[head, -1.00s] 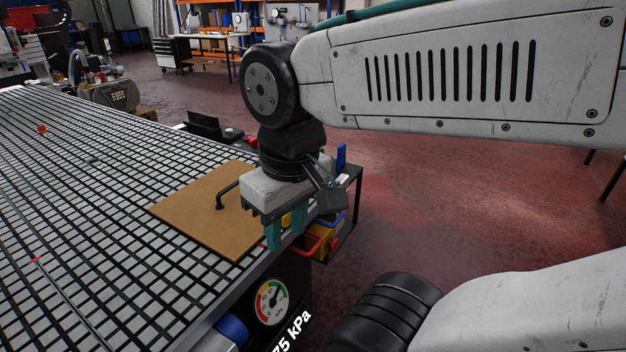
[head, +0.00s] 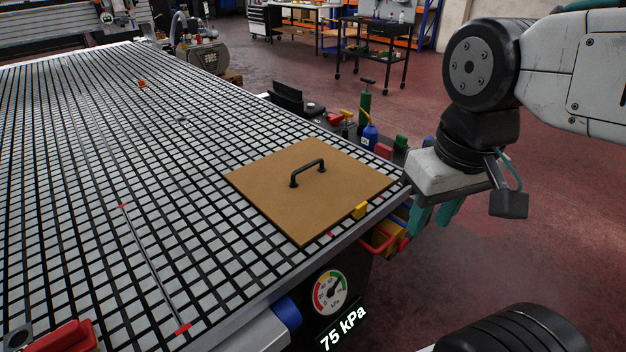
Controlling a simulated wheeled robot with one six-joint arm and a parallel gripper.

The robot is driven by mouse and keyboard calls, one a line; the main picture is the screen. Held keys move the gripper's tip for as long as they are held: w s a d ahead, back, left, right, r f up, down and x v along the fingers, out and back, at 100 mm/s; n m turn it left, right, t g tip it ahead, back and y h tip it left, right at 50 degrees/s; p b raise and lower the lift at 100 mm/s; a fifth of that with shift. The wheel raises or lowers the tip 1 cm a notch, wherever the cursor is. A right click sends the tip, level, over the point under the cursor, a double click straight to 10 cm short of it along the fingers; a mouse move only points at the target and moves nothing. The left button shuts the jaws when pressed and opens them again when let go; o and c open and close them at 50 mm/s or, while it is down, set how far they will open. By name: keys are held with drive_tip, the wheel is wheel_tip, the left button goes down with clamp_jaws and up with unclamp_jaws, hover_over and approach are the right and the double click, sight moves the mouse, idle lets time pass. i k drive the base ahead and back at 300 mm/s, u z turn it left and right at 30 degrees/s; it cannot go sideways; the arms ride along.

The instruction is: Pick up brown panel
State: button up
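The brown panel (head: 275,205) lies flat on the gridded vacuum table (head: 110,235), near its right edge. A black bar handle (head: 308,172) stands up from the panel's top. My gripper (head: 435,217) hangs to the right of the panel, beyond the table's edge, with its teal fingers pointing down. The fingers are apart with a gap between them, and nothing shows between them. The gripper is clear of the handle.
A gauge (head: 330,292) above a 75 kPa display (head: 343,328) is on the table's front side. A yellow block (head: 359,210) sits at the panel's near edge. Bottles and tools, including a blue bottle (head: 370,137), stand beyond the panel. The table's left is mostly clear.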

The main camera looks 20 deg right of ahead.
sight(306, 186)
drive_tip(key=k, duration=1.1)
drive_tip(key=z, duration=0.75)
drive_tip(key=i, duration=1)
drive_tip(key=u, duration=0.5)
drive_tip(key=i, duration=0.75)
drive_tip(key=u, duration=0.65)
